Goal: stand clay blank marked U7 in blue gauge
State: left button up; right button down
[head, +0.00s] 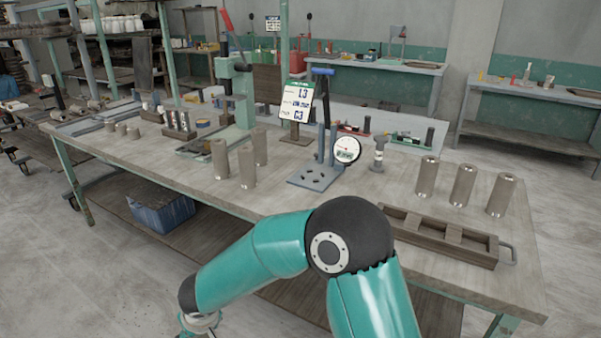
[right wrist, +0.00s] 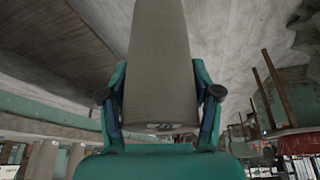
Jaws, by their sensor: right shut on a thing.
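In the right wrist view my right gripper (right wrist: 160,95) is shut on a grey-brown clay blank (right wrist: 162,60). A dark mark shows at the blank's near end, but I cannot read it. The head view shows the right arm folded to the lower left, its hand cut off by the bottom edge. The blue gauge (head: 312,178) stands on the table, with a holed blue base plate, posts and a round white dial (head: 346,150). No blank stands on its plate. My left gripper is not in view.
Several clay blanks (head: 247,168) stand left of the gauge and others (head: 463,186) to its right. A wooden tray (head: 405,225) lies at the table's front right. A sign (head: 297,100) and a green press (head: 238,95) stand behind. The table (head: 300,205) is clear before the gauge.

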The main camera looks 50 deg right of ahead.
aim_at(313, 177)
jog(key=i, duration=0.95)
jog(key=u, duration=1.3)
jog(key=i, duration=0.15)
jog(key=z, duration=2.8)
